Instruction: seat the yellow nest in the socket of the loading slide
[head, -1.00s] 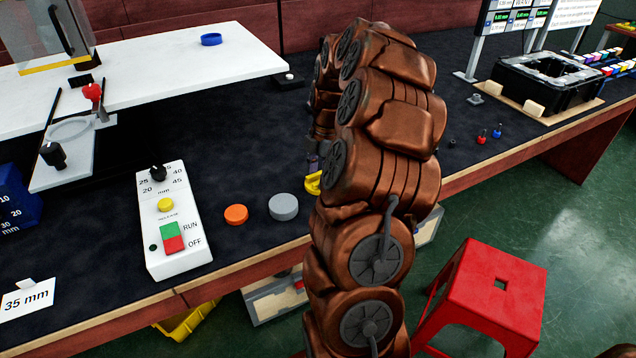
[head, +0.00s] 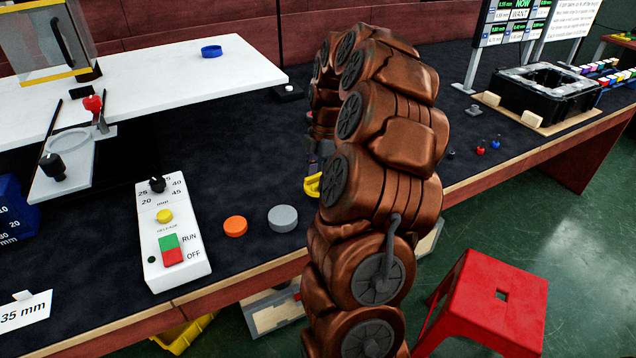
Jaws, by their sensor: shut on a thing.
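The yellow nest (head: 313,186) shows as a small curved yellow piece at the left edge of my copper arm, above the dark bench mat. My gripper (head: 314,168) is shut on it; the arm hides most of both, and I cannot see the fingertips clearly. The loading slide (head: 82,170) is a grey plate at the left of the bench, with a round ring-shaped socket (head: 70,143) in it.
A white control box (head: 185,275) stands in front, with an orange disc (head: 235,226) and a grey disc (head: 282,219) beside it. A white raised board (head: 180,85) with a blue ring (head: 211,51) lies behind. A red stool (head: 500,295) stands on the floor at right.

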